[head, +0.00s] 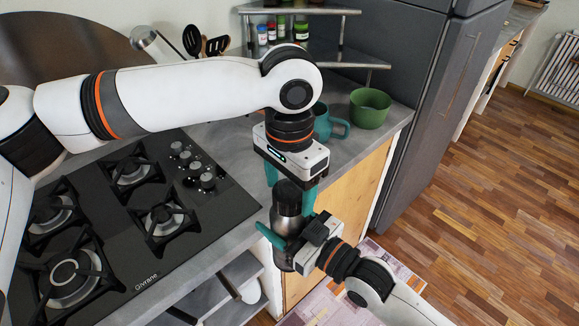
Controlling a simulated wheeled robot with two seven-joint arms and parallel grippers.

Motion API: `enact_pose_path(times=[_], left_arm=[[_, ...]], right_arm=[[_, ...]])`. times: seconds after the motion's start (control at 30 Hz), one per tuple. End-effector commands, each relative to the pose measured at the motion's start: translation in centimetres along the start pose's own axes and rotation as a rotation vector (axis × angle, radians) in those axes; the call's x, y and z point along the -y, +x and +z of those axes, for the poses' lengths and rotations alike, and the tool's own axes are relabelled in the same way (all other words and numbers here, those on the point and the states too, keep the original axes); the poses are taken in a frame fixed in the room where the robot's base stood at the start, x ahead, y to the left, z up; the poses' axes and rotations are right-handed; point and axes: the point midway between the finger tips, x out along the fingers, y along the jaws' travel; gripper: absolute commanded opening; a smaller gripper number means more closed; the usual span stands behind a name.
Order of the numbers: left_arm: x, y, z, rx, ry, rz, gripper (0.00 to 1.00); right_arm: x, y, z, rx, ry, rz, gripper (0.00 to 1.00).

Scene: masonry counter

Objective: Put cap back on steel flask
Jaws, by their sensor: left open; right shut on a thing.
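The steel flask (287,224) is upright in my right gripper (284,243), in front of the counter's front edge. One teal finger shows on its left side; the other is mostly hidden. The black cap (288,193) sits at the top of the flask and looks in line with it; whether it is fully seated cannot be told. My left gripper (290,194) points down from above. Its teal fingers are apart, one on each side of the cap, and it is open.
A black gas stove (190,215) fills the counter's left part. A teal mug (328,124) and a green bowl (370,108) stand behind my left gripper. A corner shelf (340,58) with jars and a grey fridge (432,110) are beyond. Open floor lies to the right.

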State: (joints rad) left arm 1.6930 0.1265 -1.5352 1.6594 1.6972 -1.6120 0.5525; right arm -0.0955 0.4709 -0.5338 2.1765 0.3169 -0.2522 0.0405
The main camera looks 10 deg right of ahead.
Motion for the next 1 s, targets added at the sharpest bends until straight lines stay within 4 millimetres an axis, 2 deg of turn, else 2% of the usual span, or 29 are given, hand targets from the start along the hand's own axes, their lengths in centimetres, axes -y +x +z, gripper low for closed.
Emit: enact_pose_path(times=[0.17, 0.47, 0.7, 0.77, 0.97, 1.0], left_arm=[[0.01, 1.14, -0.02, 0.0, 0.0, -0.001, 0.7], [0.01, 1.25, -0.01, 0.0, 0.0, 0.0, 0.68], [0.0, 1.23, -0.01, 0.0, 0.0, 0.0, 0.29], [0.0, 1.23, -0.01, 0.0, 0.0, 0.0, 0.23], [-0.03, 1.22, -0.01, 0.0, 0.012, 0.001, 0.23], [-0.03, 1.22, -0.01, 0.0, 0.012, 0.001, 0.56]], right_arm=[[0.0, 0.02, 0.23, 0.006, -0.001, 0.0, 0.01], [0.0, 0.01, 0.22, 0.005, -0.001, 0.0, 0.01], [0.0, 0.01, 0.22, 0.006, -0.001, 0.0, 0.01], [0.0, 0.01, 0.22, 0.006, -0.001, 0.0, 0.01], [0.0, 0.01, 0.22, 0.006, -0.001, 0.0, 0.01], [0.0, 0.01, 0.22, 0.006, -0.001, 0.0, 0.01]])
